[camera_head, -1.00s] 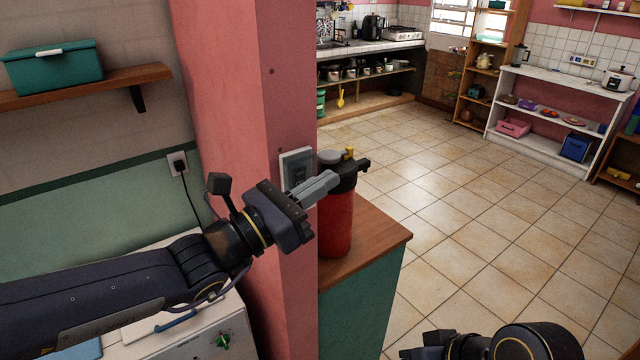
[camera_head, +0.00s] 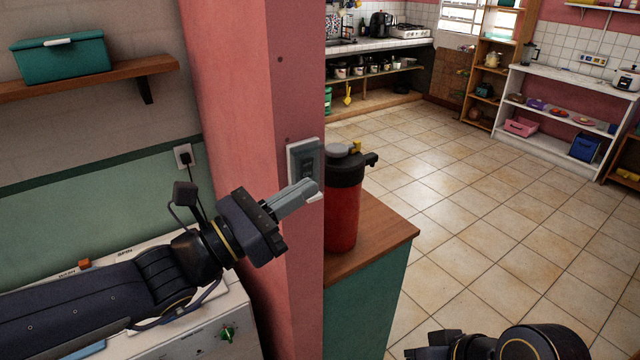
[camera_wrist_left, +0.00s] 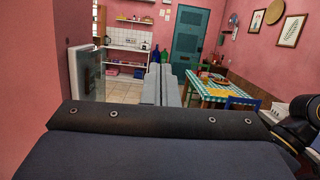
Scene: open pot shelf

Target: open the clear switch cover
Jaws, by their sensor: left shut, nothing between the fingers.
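The switch plate with its clear cover (camera_head: 304,160) is on the pink pillar, left of the red flask. It also shows in the left wrist view as a grey, glassy panel (camera_wrist_left: 87,75) left of the fingers. I cannot tell how far the cover is swung. My left gripper (camera_head: 314,190) is shut and empty, its fingertips overlapping the plate's lower part in the head view. Whether they touch it is unclear. In the left wrist view its fingers (camera_wrist_left: 160,80) point ahead, right of the panel. Part of my right arm shows at bottom right; its fingers are hidden.
A red flask with a black top (camera_head: 343,205) stands on the wooden counter (camera_head: 385,230) close right of the fingers. The pink pillar (camera_head: 235,90) is behind the gripper. A white machine (camera_head: 215,315) is below my left arm. The tiled floor at right is clear.

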